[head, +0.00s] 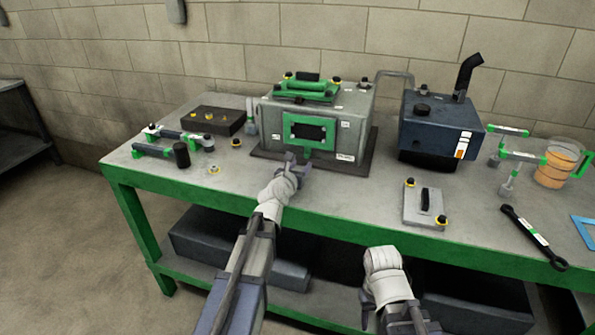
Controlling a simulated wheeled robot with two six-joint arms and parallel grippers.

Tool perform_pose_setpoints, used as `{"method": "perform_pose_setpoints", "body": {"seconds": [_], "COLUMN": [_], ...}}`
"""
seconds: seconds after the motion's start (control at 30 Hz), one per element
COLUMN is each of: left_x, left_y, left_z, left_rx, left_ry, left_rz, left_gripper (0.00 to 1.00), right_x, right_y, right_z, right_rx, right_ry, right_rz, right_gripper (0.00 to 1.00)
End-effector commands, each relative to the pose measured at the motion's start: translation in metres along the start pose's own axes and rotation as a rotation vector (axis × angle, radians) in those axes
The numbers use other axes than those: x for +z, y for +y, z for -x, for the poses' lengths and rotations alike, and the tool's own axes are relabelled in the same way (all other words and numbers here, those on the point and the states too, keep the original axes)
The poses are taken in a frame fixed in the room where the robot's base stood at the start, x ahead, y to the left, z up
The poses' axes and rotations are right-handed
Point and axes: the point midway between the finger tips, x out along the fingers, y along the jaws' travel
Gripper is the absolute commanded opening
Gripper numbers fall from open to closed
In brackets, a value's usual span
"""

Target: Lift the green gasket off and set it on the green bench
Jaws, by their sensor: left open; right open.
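The green gasket (310,118) is a square frame on the front face of the grey engine block (360,112), around a dark opening. The block stands on a dark base plate on the bench. The green bench (345,203) has a grey top and green edges. My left gripper (297,163) is open and empty, just in front of and below the gasket, apart from it as far as I can see. My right gripper (368,308) is low in front of the bench edge; it is open, its fingertips partly hidden.
A green-handled cover (305,88) sits on the block. A dark blue tank (435,128) with a black pipe stands to the right. Bench top is bare front-centre.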

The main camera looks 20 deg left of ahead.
Motion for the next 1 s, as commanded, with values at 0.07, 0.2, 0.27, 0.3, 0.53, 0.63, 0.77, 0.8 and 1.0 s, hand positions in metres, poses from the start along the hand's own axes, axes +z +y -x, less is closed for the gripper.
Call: {"method": "perform_pose_setpoints", "body": {"seconds": [0.07,0.2,0.27,0.3,0.53,0.63,0.77,0.8,1.0], "left_x": [0.003,0.006,0.007,0.008,0.010,0.010,0.010,0.010,0.010], "left_y": [0.000,0.000,0.000,0.000,0.000,0.000,0.000,0.000,0.000], "left_z": [-0.012,-0.028,-0.034,-0.038,-0.049,-0.049,-0.049,-0.049,-0.049], "left_rx": [-0.001,-0.001,-0.001,-0.001,0.000,0.000,0.000,0.000,0.000], "left_ry": [0.000,0.000,0.000,0.000,0.000,0.000,0.000,0.000,0.000], "left_rz": [0.000,-0.001,-0.001,-0.001,-0.001,-0.001,-0.001,-0.001,-0.001], "left_gripper": [0.50,0.50,0.50,0.50,0.50,0.50,0.50,0.48,0.25], "right_x": [0.000,0.000,0.000,0.000,0.000,0.000,0.000,0.000,0.000], "right_y": [0.000,0.000,0.000,0.000,0.000,0.000,0.000,0.000,0.000], "right_z": [0.000,0.000,0.000,0.000,0.000,0.000,0.000,0.000,0.000], "right_rx": [0.000,0.000,0.000,0.000,0.000,0.000,0.000,0.000,0.000], "right_ry": [0.000,0.000,0.000,0.000,0.000,0.000,0.000,0.000,0.000], "right_rz": [0.000,0.000,0.000,0.000,0.000,0.000,0.000,0.000,0.000], "right_gripper": [0.50,0.50,0.50,0.50,0.50,0.50,0.50,0.50,0.50]}}
